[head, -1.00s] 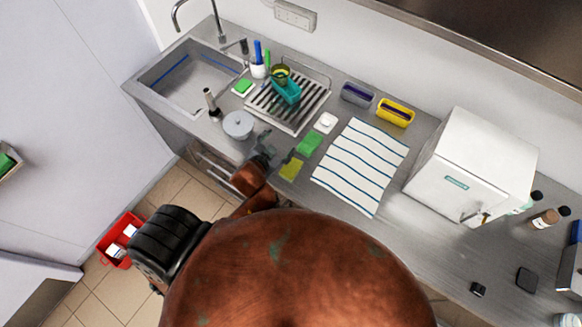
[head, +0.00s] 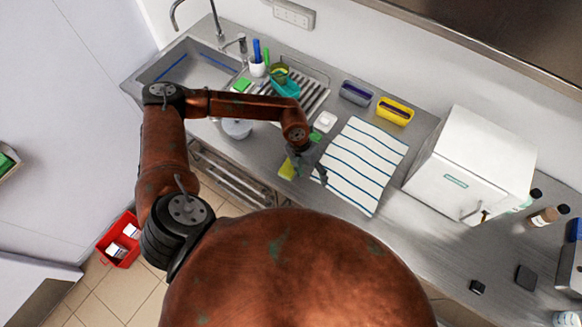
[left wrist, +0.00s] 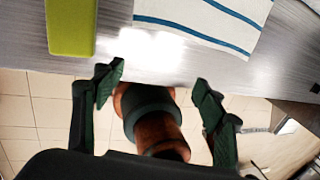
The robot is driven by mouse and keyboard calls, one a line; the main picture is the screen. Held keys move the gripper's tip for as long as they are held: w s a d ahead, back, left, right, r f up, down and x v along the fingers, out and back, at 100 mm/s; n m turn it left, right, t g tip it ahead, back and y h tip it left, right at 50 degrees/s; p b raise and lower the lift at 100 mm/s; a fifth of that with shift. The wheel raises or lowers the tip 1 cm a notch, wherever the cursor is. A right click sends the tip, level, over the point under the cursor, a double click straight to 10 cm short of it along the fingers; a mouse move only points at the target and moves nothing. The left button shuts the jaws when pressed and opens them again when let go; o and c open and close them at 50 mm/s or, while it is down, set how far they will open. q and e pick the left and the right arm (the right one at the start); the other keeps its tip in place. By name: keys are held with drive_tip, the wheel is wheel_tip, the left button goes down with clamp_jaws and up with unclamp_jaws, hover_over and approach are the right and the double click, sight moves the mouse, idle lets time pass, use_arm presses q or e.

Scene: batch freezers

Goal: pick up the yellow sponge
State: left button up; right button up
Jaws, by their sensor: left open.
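The yellow sponge (head: 287,169) lies flat on the steel counter near its front edge, left of the striped towel. My left gripper (head: 309,172) is over the counter's front edge, just right of the sponge, and partly covers it in the head view. In the left wrist view the sponge (left wrist: 70,27) is at the upper left, beyond the left fingertip and cut off by the top edge. The gripper (left wrist: 158,88) is open and empty there, its fingers spread. My right gripper is not in view.
The striped towel (head: 361,165) lies close right of the gripper. A white soap dish (head: 325,121) is behind it. A lidded pot (head: 237,128), dish rack (head: 312,100) and sink (head: 190,70) are to the left. A white freezer (head: 470,165) stands at the right.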

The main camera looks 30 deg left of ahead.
sight(289, 167)
use_arm(q)
drive_tip(key=a+y, duration=0.1)
drive_tip(key=a, duration=0.2)
drive_tip(key=w+a+y, duration=0.1)
drive_tip(key=a, duration=0.2)
drive_tip(key=w+a+y, duration=0.1)
drive_tip(key=a, duration=0.2)
drive_tip(key=shift+w+a+f+n, duration=0.1)
drive_tip(key=shift+a+f+n, duration=0.1)
drive_tip(key=shift+a+n, duration=0.15)
drive_tip(key=shift+a+f, duration=0.2)
drive_tip(key=shift+f, duration=0.15)
drive_tip(key=shift+f+p, duration=0.45)
drive_tip(key=shift+f, duration=0.45)
drive_tip(key=shift+w+a+f, duration=0.1)
drive_tip(key=shift+w+f, duration=0.05)
drive_tip(key=shift+f, duration=0.2)
drive_tip(key=f+p, duration=0.1)
drive_tip(key=f, duration=0.2)
drive_tip(key=shift+w+a+f+p, duration=0.2)
drive_tip(key=shift+f+p, duration=0.05)
drive_tip(key=shift+p, duration=0.1)
drive_tip(key=shift+f, duration=0.4)
drive_tip(key=c, duration=1)
